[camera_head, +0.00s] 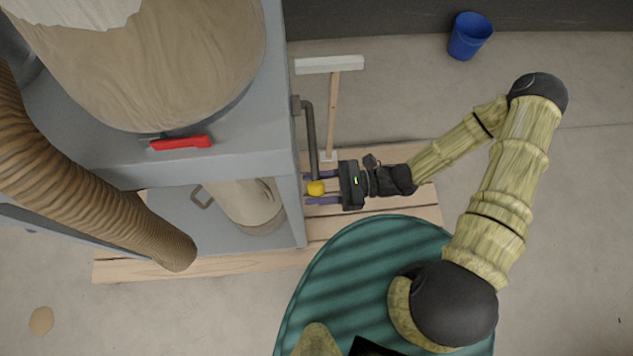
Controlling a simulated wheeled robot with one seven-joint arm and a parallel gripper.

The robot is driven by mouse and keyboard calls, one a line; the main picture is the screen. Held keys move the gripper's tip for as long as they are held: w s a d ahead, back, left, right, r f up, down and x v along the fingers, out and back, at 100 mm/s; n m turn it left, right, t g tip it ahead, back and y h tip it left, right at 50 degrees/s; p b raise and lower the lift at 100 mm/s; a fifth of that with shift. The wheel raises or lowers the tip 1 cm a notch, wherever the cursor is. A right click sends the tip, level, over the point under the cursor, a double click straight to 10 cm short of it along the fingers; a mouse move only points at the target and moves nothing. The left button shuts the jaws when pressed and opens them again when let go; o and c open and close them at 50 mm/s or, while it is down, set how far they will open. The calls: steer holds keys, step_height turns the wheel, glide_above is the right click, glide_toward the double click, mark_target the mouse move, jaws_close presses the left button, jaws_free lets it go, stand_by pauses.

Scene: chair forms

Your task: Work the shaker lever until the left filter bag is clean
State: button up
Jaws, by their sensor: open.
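The shaker lever (310,140) is a dark grey bar on the right side of a grey cabinet. It ends in a yellow knob (316,188). My gripper (320,188) is open, with its purple fingers on either side of the knob; I cannot tell whether they touch it. A large beige bag (165,65) bulges above the cabinet at the upper left, cut off by the frame. A whiter cloth surface (75,10) shows at the top left corner. I cannot tell which of these is the left filter bag.
The grey cabinet (255,150) has a red handle (181,142) and a lower bag (245,205). A ribbed hose (95,205) runs down its left. A wooden pallet (215,264) lies beneath. A broom (331,110) lies near the lever. A blue bucket (468,38) stands at the back.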

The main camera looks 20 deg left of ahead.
steer(key=w+f+b, duration=0.1)
steer(key=w+a+f+b, duration=0.1)
steer(key=f, duration=0.1)
steer(key=w+f+b, duration=0.1)
steer(key=shift+a+f, duration=0.15)
steer(key=shift+a, duration=0.2)
steer(key=w+f+b, duration=0.1)
steer(key=w+a+f+b, duration=0.2)
steer(key=w, duration=0.1)
steer(key=shift+w+a+b, duration=0.1)
steer(key=shift+a+b, duration=0.05)
steer(key=shift+b, duration=0.2)
